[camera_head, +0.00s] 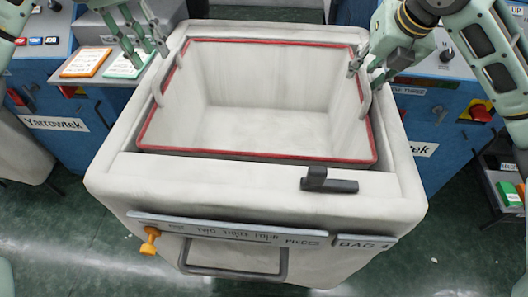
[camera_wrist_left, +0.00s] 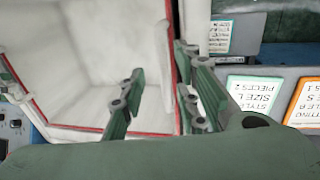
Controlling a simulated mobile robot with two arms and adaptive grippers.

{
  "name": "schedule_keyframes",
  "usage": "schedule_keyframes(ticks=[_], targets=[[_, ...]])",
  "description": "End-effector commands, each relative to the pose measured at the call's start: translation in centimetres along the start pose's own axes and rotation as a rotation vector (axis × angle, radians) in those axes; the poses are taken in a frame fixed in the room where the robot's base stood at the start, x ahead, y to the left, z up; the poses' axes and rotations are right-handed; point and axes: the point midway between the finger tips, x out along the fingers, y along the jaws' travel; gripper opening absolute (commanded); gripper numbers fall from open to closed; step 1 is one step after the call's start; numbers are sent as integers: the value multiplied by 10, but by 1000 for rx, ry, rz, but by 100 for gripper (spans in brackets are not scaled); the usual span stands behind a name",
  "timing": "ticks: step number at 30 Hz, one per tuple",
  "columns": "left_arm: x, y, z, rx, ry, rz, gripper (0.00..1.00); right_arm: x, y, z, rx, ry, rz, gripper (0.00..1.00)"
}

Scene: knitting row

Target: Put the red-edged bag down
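The red-edged bag (camera_head: 265,125) is an open, pale, box-shaped bag with a red rim, and it looks empty. It sits upright in the opening of a larger pale bin (camera_head: 255,190). It has a pale loop handle on each side.
Blue machines stand left (camera_head: 60,140) and right (camera_head: 430,120). Orange (camera_head: 86,62) and green (camera_head: 127,65) cards lie at the left. Green floor (camera_head: 60,240) is clear beside the bin.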

Motion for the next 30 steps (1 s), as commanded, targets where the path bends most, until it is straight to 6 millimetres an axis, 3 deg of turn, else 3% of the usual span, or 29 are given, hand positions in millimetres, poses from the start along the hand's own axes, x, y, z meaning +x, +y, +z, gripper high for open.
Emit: schedule_keyframes(ticks=[6, 17, 30], targets=[[-36, -1, 0, -3, 3, -1, 29, 0, 0, 0, 0, 0, 1, 30], [-54, -1, 0, -1, -1, 0, 29, -8, 0, 1, 0, -2, 1, 30], [-54, -1, 0, 0, -1, 0, 29, -94, 0, 1, -1, -4, 1, 30]])
